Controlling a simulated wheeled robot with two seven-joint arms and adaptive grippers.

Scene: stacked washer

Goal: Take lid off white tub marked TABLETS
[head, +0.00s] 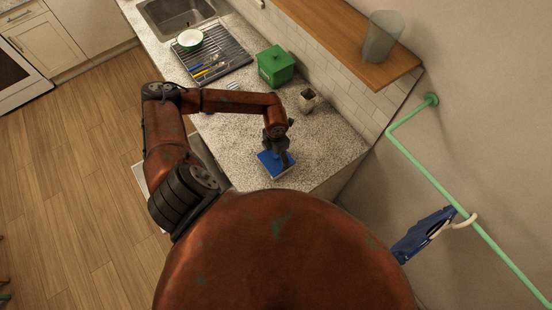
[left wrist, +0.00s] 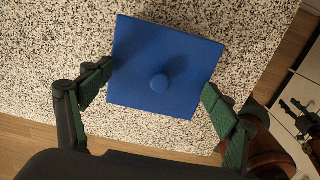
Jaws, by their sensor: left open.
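A square blue lid (head: 268,163) with a round knob lies near the front end of the speckled counter. It fills the middle of the left wrist view (left wrist: 140,85), knob facing up. Whatever is under the lid is hidden, and I cannot make out a white tub or the word TABLETS. My left gripper (head: 279,150) is above the lid. In the left wrist view its two fingers (left wrist: 158,80) are open on either side of the lid, with the knob between them; I cannot tell if they touch it. My right gripper is not in view.
A green lidded box (head: 276,66) and a small grey pot (head: 308,100) stand farther along the counter (head: 325,150). Behind them is a dish rack (head: 225,65) with a bowl (head: 190,38). A wooden shelf (head: 335,30) holds a clear vessel (head: 381,38). A green pipe (head: 440,180) runs along the wall.

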